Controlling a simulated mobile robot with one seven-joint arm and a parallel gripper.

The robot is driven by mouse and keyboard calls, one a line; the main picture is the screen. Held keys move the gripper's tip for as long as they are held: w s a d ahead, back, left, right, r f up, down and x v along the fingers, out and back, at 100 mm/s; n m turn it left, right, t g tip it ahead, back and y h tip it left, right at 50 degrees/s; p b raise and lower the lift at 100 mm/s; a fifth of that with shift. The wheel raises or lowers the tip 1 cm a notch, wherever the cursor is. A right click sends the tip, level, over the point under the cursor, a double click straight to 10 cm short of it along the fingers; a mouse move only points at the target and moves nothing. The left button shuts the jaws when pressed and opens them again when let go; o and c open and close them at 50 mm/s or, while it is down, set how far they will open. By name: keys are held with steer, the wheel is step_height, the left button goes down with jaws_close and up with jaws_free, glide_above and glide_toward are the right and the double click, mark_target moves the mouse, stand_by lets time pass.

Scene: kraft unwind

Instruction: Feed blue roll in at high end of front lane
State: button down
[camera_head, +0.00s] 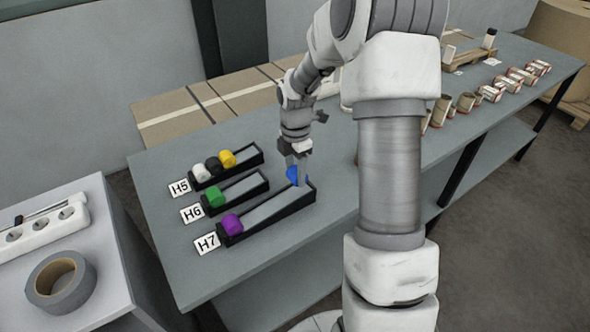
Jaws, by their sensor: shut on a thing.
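The blue roll (292,174) is held in my gripper (299,172), which points down with its fingers shut on it. The roll is at the right end of the front lane (309,200), labelled H7, on the end away from the label. A finger hides part of the roll, and I cannot tell whether the roll touches the lane. A purple roll (231,222) sits at the label end of the front lane. The stretch between the purple roll and my gripper is empty.
Behind it, lane H6 (243,195) holds a green roll (215,197). Lane H5 (247,158) holds white, black and yellow rolls. Several cans (491,93) stand along the bench's right part. A tape roll (61,283) lies on the left side table (88,246).

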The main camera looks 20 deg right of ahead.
mark_target(296, 171)
steer(key=shift+f, duration=0.5)
steer(key=shift+f, duration=0.15)
steer(key=shift+f+b, duration=0.95)
steer(key=shift+f, duration=0.2)
jaws_free()
stand_by(0.4)
step_height(296, 171, up, 9)
steer(key=p, duration=0.7)
steer(key=shift+f, duration=0.2)
stand_by(1.9)
